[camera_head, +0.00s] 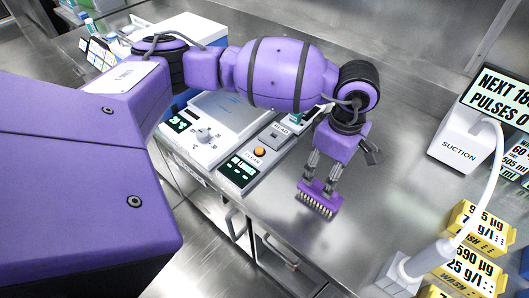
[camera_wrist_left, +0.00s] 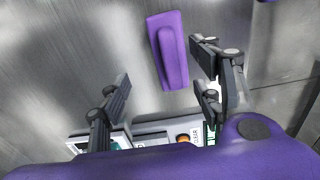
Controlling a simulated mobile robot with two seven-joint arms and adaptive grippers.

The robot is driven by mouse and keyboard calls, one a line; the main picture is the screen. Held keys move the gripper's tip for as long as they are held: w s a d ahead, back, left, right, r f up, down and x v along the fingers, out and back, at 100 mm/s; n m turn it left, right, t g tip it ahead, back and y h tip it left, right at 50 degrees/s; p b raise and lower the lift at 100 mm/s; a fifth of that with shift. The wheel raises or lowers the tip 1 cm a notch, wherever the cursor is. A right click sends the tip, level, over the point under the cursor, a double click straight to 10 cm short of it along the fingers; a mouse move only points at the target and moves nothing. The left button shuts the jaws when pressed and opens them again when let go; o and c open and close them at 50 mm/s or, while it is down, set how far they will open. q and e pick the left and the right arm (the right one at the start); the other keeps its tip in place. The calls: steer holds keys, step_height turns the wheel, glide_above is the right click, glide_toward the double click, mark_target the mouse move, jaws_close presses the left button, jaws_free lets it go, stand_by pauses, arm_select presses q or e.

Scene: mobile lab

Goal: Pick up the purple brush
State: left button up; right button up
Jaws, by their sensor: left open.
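The purple brush (camera_head: 318,197) lies on the steel counter, with pale bristles along its near edge in the head view. In the wrist view the brush (camera_wrist_left: 168,50) shows as a purple block with a raised handle, standing lengthwise in the picture. My left gripper (camera_head: 320,176) points down at the brush, and its fingertips are close to it or touching; I cannot tell which. In the wrist view the left gripper (camera_wrist_left: 163,72) is open, and the brush shows between and beyond its fingers, nearer to the right one. My right gripper is not in view.
A device with an orange button (camera_head: 258,151) and small display stands left of the brush, beside a white dial unit (camera_head: 204,135). A white suction unit (camera_head: 462,140) with a hose and yellow labelled boxes (camera_head: 470,264) stand at right. The counter between is clear.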

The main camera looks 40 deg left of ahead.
mark_target(323, 185)
arm_select(q)
steer(key=shift+s+f, duration=0.3)
steer(key=shift+f, duration=0.5)
steer(key=shift+s+f, duration=0.5)
steer(key=shift+s, duration=0.1)
step_height(323, 185, down, 4)
steer(key=shift+w+p, duration=0.1)
steer(key=shift+p, duration=0.3)
steer(key=shift+f, duration=0.25)
steer(key=c, duration=1)
steer(key=shift+r, duration=0.1)
steer(key=c, duration=0.3)
steer(key=shift+c, duration=0.5)
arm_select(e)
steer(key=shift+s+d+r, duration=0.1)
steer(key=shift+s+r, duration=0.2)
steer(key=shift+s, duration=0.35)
